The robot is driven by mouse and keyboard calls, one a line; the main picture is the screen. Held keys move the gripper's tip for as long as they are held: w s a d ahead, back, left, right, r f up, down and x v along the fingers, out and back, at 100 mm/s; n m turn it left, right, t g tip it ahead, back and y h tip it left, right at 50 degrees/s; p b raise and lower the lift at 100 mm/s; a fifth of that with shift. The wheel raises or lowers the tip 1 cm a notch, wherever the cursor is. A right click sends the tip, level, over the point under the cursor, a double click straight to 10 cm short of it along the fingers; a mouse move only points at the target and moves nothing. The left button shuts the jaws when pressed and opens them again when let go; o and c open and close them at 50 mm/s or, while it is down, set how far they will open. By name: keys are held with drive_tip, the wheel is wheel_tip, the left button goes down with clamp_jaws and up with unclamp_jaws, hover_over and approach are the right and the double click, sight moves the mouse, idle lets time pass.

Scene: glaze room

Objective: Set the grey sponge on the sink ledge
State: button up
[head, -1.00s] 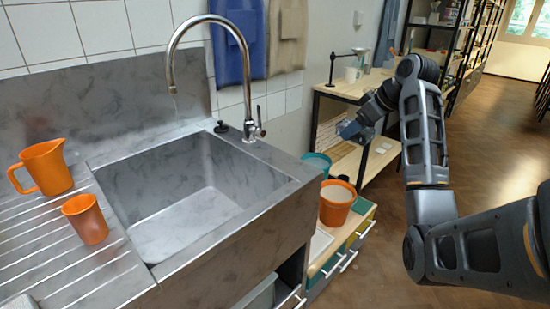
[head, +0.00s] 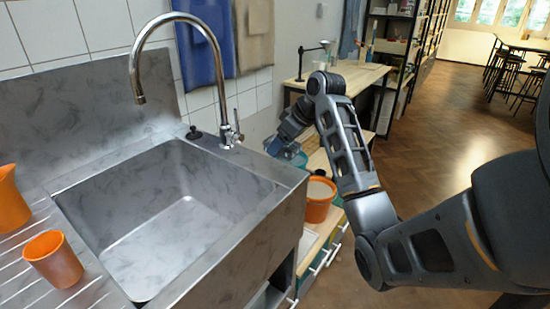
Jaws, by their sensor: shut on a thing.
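My gripper (head: 284,144) is at the end of my arm, just beyond the right back corner of the sink, near the height of its rim. It is shut on a small blue-grey block, which looks like the grey sponge (head: 274,147); the jaws hide part of it. The steel sink (head: 170,215) fills the left and middle of the view, with an empty basin. Its ledge (head: 262,166) runs along the basin's right side and is bare. I cannot tell whether the sponge touches the sink's edge; it appears held up.
A tall curved tap (head: 228,135) and a small black knob (head: 194,133) stand at the sink's back. An orange cup (head: 54,260) and orange jug (head: 8,205) stand on the drainboard at left. An orange bucket (head: 319,205) and wooden table (head: 350,78) are at right.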

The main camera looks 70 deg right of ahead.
sight(276, 170)
drive_tip(key=shift+w+a+f, duration=0.55)
drive_tip(key=shift+w+a, duration=0.1)
drive_tip(key=shift+w+f, duration=0.1)
drive_tip(key=shift+f, duration=1.95)
drive_tip(key=shift+f, duration=0.1)
drive_tip(key=o, duration=0.9)
drive_tip(key=shift+o, duration=0.2)
drive_tip(key=v, duration=1.2)
drive_tip(key=shift+a, duration=0.1)
